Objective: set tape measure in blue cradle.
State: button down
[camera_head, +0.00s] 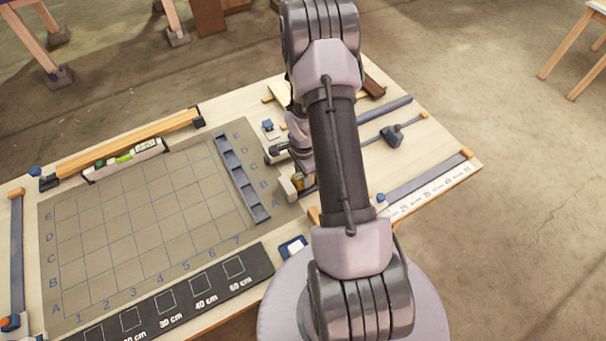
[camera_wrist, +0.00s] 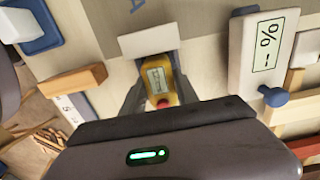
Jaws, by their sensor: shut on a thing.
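The yellow tape measure (camera_wrist: 158,80), with a pale label and a red spot, is between my gripper's (camera_wrist: 155,100) fingers in the wrist view, and the gripper is shut on it. In the head view, yellow shows at my gripper (camera_head: 298,183), low over the board's right side, partly hidden by my arm. A small blue piece with a white part (camera_head: 292,248) lies nearer the board's front edge; it also shows at the wrist view's upper left (camera_wrist: 42,38). It looks like the blue cradle, though I cannot be sure. It is apart from the tape measure.
A pale block (camera_wrist: 148,41) stands right beside the tape measure. A white meter marked % (camera_wrist: 264,55) is to its right. A slate-blue compartment rack (camera_head: 240,178) lies along the gridded mat (camera_head: 130,215). A dark strip with squares (camera_head: 175,300) runs along the front.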

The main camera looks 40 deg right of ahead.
dwell(0.4)
jog(key=c, duration=0.8)
grip_release()
jog(key=shift+c, duration=0.2)
jog(key=shift+r, duration=0.15)
jog(key=shift+r+p, duration=2.3)
jog(key=shift+r, duration=1.65)
jog(key=shift+f, duration=0.1)
